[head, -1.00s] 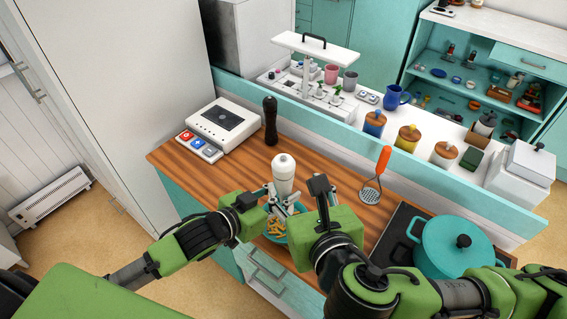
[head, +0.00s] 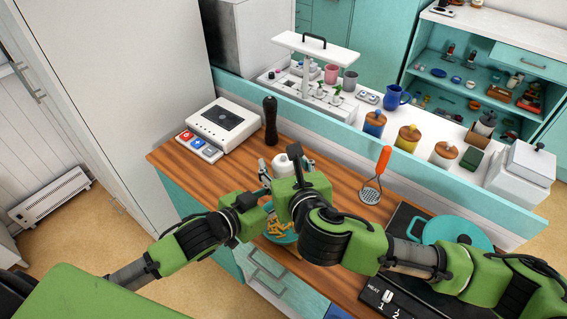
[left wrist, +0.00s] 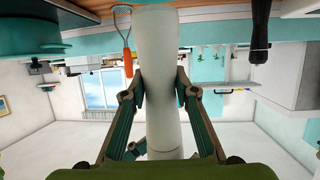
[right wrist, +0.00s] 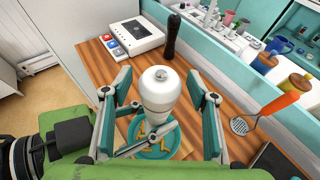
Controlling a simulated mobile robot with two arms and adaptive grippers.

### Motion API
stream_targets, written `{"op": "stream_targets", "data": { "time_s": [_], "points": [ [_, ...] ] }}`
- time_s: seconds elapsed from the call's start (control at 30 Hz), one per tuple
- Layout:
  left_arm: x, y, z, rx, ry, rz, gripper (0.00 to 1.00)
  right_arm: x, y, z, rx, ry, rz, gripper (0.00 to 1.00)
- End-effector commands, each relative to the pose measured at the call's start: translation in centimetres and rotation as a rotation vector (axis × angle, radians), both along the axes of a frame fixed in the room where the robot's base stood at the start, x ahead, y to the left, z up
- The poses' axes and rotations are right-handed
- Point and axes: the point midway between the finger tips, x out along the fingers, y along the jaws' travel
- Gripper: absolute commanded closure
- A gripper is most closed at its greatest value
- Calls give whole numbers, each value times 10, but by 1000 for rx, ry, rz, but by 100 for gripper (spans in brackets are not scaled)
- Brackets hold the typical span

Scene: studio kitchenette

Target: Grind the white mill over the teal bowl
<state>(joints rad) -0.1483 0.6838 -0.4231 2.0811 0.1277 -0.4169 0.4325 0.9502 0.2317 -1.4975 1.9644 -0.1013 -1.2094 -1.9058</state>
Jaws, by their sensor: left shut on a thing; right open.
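The white mill (head: 284,168) is upright above the teal bowl (head: 289,239), which holds yellow pasta-like pieces. My left gripper (left wrist: 159,88) is shut on the mill's body, one finger on each side in the left wrist view. My right gripper (right wrist: 160,80) is open, with its fingers on either side of the mill's rounded top (right wrist: 160,88); I cannot tell that they touch it. The bowl (right wrist: 172,150) shows below the mill in the right wrist view. My right arm hides part of the mill in the head view.
A dark pepper mill (head: 270,120) and a white device (head: 225,125) stand at the back left of the wooden counter. A slotted orange-handled utensil (head: 377,172) stands to the right. A teal pot (head: 455,230) sits on the hob at the right.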

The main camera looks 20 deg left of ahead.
Motion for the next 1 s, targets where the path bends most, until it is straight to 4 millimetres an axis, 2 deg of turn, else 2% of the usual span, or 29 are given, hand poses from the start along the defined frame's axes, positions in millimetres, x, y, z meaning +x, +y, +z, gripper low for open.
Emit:
{"op": "stream_targets", "data": {
  "time_s": [0.03,0.1,0.2,0.57,1.0],
  "points": [
    [0,0,1,-1,-3,0,100,0,0,0,0,0,0,47],
    [0,0,1,-1,-3,0,100,0,0,0,0,0,0,65],
    [0,0,1,0,-3,0,100,0,0,0,0,0,0,86],
    [0,0,1,0,-3,0,100,0,1,-1,-2,0,-40,86],
    [0,-1,2,-1,-4,-1,100,0,2,-1,-2,0,-342,86]
  ]
}}
